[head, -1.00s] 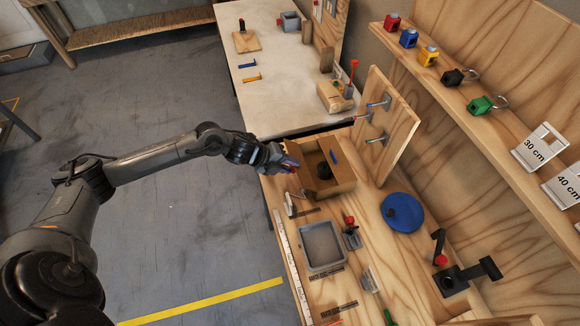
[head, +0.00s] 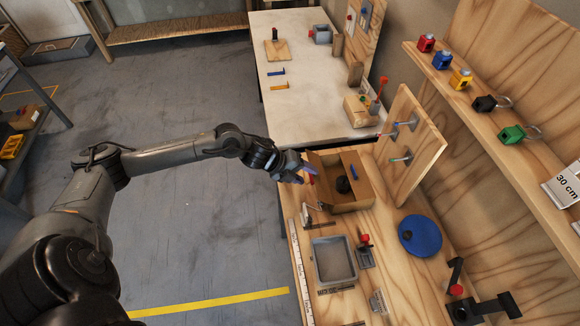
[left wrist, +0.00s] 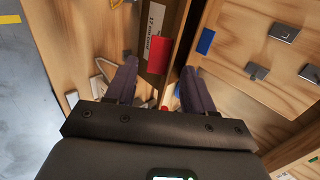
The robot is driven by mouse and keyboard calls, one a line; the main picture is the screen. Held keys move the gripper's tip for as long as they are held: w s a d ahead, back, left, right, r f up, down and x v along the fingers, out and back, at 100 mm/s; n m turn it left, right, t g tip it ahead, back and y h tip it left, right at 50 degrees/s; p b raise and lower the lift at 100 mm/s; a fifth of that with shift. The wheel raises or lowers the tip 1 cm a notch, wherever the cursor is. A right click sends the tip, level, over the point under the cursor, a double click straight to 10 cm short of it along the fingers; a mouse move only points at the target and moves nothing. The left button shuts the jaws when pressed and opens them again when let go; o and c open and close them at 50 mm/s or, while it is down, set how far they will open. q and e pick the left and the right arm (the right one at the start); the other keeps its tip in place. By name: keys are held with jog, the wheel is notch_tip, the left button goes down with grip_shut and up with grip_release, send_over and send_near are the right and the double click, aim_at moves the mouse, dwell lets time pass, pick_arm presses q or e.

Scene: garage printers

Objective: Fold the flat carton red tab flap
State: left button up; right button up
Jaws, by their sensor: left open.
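The brown carton (head: 352,203) stands on the wooden bench with its top open. Its blue tab (head: 354,172) shows on the far side, and a dark round thing (head: 343,185) lies inside. My left gripper (head: 308,172) is open at the carton's left side, by the red tab. In the left wrist view, the red tab (left wrist: 158,55) lies just beyond and between my two spread fingers (left wrist: 160,88), on the flap beside a white printed label. The blue tab (left wrist: 205,41) is to its right. Nothing is between the fingers. My right gripper is out of view.
A grey tray (head: 334,262) and a small red-topped tool (head: 365,242) sit nearer on the bench. A blue disc (head: 420,236) lies to the right. An upright peg board (head: 420,140) stands behind the carton.

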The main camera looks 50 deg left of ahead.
pick_arm(q)
jog(key=p+v, duration=0.1)
jog(key=v, duration=0.8)
dwell(0.3)
jog(key=shift+s+f, duration=0.1)
